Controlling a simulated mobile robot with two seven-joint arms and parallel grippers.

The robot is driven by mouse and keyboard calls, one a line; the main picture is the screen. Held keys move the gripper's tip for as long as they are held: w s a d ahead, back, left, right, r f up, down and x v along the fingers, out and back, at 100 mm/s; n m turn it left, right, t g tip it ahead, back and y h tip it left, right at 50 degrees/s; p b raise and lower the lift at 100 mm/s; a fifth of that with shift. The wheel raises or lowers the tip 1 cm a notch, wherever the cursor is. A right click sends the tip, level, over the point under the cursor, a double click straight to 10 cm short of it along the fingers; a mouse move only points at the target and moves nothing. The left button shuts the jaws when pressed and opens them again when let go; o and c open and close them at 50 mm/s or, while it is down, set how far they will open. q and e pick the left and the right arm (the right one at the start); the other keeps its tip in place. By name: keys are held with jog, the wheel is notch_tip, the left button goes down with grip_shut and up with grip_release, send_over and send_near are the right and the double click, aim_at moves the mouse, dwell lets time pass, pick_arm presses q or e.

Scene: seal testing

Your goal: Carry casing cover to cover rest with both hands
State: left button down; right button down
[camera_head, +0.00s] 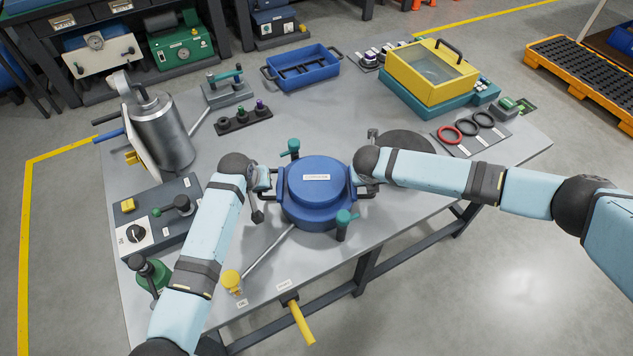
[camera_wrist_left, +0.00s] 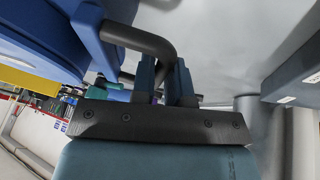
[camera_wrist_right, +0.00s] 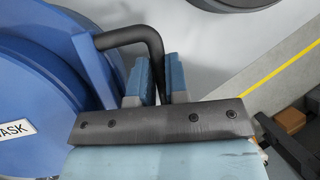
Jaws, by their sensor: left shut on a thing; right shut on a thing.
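The casing cover (camera_head: 316,196) is a blue round lid with a white label and black handles on both sides, at the middle of the table in the head view. My left gripper (camera_head: 266,180) is shut on its left handle; the left wrist view shows this black handle (camera_wrist_left: 140,40) between the fingers. My right gripper (camera_head: 358,178) is shut on its right handle (camera_wrist_right: 150,45). I cannot tell whether the cover touches what is beneath it. A dark round disc (camera_head: 408,142), possibly the cover rest, lies to the right, partly hidden by my right arm.
Teal-topped clamps (camera_head: 293,148) (camera_head: 343,224) stand close around the cover. A metal cylinder (camera_head: 163,130) and a control box (camera_head: 160,215) are at left. A blue tray (camera_head: 330,70), a yellow case (camera_head: 425,85) and a seal-ring board (camera_head: 480,148) are at the back and right.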

pick_arm(q)
jog(key=shift+r, duration=0.1)
pick_arm(e)
jog(key=shift+w+r, duration=0.1)
jog(key=shift+r, duration=0.1)
dwell(0.4)
